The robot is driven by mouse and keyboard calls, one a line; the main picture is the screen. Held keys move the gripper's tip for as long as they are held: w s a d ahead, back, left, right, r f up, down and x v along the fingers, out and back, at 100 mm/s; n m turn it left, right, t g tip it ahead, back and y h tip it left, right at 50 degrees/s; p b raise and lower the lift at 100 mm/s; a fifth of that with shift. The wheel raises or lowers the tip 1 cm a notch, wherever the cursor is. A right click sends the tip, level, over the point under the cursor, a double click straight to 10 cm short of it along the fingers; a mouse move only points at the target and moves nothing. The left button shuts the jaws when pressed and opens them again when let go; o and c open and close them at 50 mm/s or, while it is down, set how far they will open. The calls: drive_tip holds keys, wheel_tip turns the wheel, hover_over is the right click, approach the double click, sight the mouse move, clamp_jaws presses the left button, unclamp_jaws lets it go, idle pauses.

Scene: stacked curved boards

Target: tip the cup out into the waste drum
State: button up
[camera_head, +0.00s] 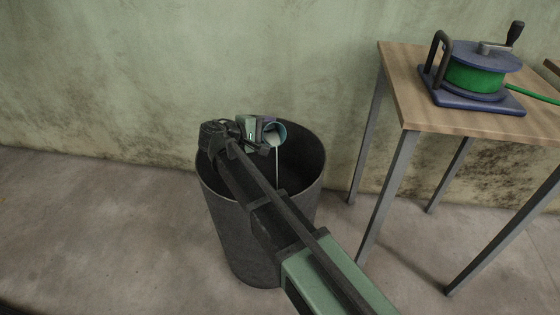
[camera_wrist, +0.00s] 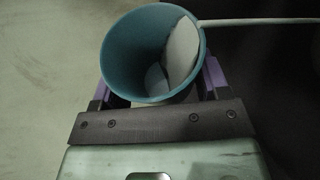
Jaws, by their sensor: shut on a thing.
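The blue-teal cup (camera_head: 281,129) is held in my gripper (camera_head: 264,131) over the open top of the dark waste drum (camera_head: 237,235). The cup is tipped on its side. A thin pale stream falls from its lip into the drum. In the wrist view the teal cup (camera_wrist: 128,58) shows its open mouth, with pale contents lying along one side and a white stream leaving toward the right. Purple finger pads of my gripper press on both sides of the cup. The bottom of the drum is hidden.
A wooden-topped table (camera_head: 410,95) with metal legs stands right of the drum. A blue reel (camera_head: 480,55) with green hose (camera_head: 478,77) sits on it. A stained green wall (camera_head: 120,70) is behind. The concrete floor (camera_head: 100,220) to the left is clear.

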sight(281, 128)
drive_tip(key=shift+r+m+t, duration=0.3)
drive_tip(key=shift+m, duration=0.1)
idle(0.6)
drive_tip(key=shift+s+d+r+m+t, duration=0.2)
drive_tip(key=shift+s+m, duration=0.1)
drive_tip(key=shift+s, duration=0.2)
drive_tip(key=shift+s+d+r+m+t, duration=0.2)
drive_tip(key=shift+s+m, duration=0.1)
drive_tip(key=shift+s, duration=0.15)
idle(0.4)
drive_tip(key=shift+s+r+m+t, duration=0.25)
drive_tip(key=shift+m+t, duration=0.15)
drive_tip(key=shift+m, duration=0.2)
idle(0.7)
